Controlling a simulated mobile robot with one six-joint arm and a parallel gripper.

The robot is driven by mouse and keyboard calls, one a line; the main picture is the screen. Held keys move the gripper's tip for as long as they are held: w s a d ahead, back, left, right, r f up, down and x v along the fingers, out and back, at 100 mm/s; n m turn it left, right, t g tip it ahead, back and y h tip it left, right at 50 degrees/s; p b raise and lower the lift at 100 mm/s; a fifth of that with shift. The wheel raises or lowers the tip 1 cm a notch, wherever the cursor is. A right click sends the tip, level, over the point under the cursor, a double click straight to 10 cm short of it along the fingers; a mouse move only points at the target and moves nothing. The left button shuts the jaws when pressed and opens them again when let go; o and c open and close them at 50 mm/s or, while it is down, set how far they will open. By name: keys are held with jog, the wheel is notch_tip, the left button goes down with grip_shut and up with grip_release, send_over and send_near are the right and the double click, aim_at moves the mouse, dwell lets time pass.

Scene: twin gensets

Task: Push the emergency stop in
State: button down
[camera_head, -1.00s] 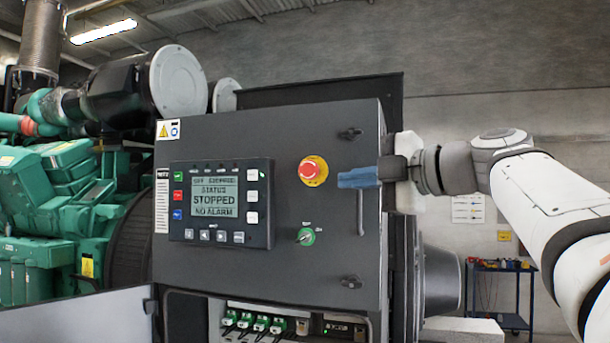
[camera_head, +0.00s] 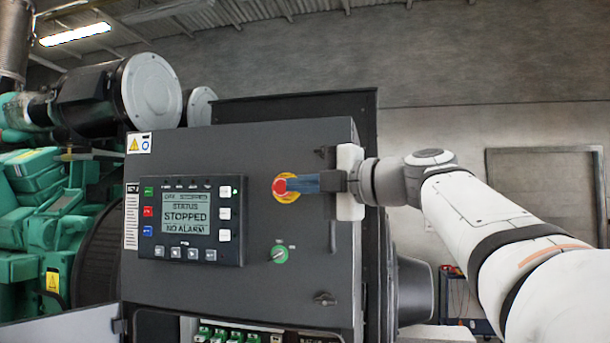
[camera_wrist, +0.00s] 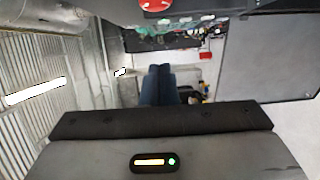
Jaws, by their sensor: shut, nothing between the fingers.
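The emergency stop (camera_head: 279,187) is a red mushroom button on a yellow round plate, on the front of the dark grey control cabinet (camera_head: 255,285). My gripper (camera_head: 290,184) is shut and empty, its blue fingers pointing left. In the head view the fingertips overlap the right part of the red button; I cannot tell whether they touch it. In the wrist view a red round button (camera_wrist: 155,5) shows at the top edge, partly cut off, and the shut fingers (camera_wrist: 159,70) are below it, apart from it in the picture.
A display panel (camera_head: 191,220) reading STOPPED is left of the button. Cabinet latches (camera_head: 325,299) are on the right side. The green engine (camera_head: 35,200) stands at left.

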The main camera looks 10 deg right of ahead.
aim_at(278, 183)
jog(key=w+a+p, duration=0.2)
jog(key=w+p, duration=0.2)
jog(key=w, duration=0.2)
jog(key=shift+w, duration=0.35)
